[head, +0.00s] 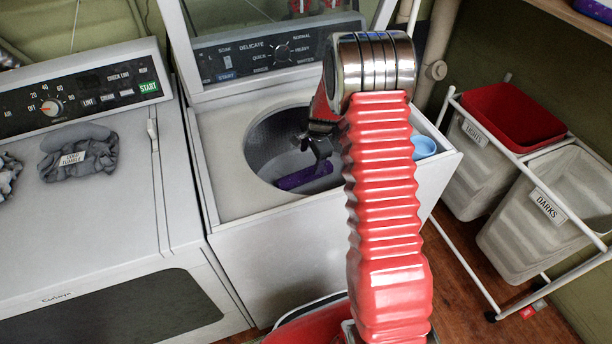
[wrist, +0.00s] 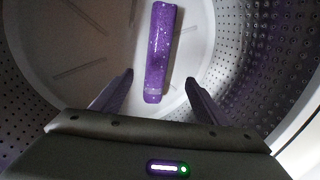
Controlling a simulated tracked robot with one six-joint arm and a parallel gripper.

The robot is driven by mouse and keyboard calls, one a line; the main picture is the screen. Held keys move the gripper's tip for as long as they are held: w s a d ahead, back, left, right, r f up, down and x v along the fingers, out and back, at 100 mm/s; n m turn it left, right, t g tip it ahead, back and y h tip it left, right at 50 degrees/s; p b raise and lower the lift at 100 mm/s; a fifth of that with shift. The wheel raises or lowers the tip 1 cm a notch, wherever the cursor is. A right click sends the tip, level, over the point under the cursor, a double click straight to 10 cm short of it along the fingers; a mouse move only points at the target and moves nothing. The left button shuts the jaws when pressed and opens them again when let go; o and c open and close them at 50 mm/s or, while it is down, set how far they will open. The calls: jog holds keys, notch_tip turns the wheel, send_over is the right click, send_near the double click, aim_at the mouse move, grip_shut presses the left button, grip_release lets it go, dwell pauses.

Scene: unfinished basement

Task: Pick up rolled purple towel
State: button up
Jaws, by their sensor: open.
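The rolled purple towel (wrist: 160,50) lies on the bottom of the washer drum, with small light speckles on it. In the wrist view it points roughly lengthwise, between and beyond my open fingertips. My gripper (wrist: 158,82) is open and empty, with one finger to each side of the towel's near end. In the head view the towel (head: 306,177) shows partly inside the drum, below my gripper (head: 318,150) at the drum opening. My arm hides part of the opening's right side.
The washer's drum wall (wrist: 245,75) is perforated and curves close around my gripper. A light blue cup (head: 424,146) stands on the washer top at right. A dryer (head: 90,200) with grey cloths is at left. A laundry sorter holds bins (head: 545,235) at right.

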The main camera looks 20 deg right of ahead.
aim_at(308, 171)
jog(key=shift+x, duration=2.6)
jog(key=shift+s+x, duration=0.2)
jog(key=shift+x, duration=2.4)
jog(key=shift+d, duration=0.1)
jog(key=shift+c, duration=0.2)
jog(key=c, duration=1.2)
jog(key=shift+o, duration=0.2)
notch_tip(308, 171, up, 10)
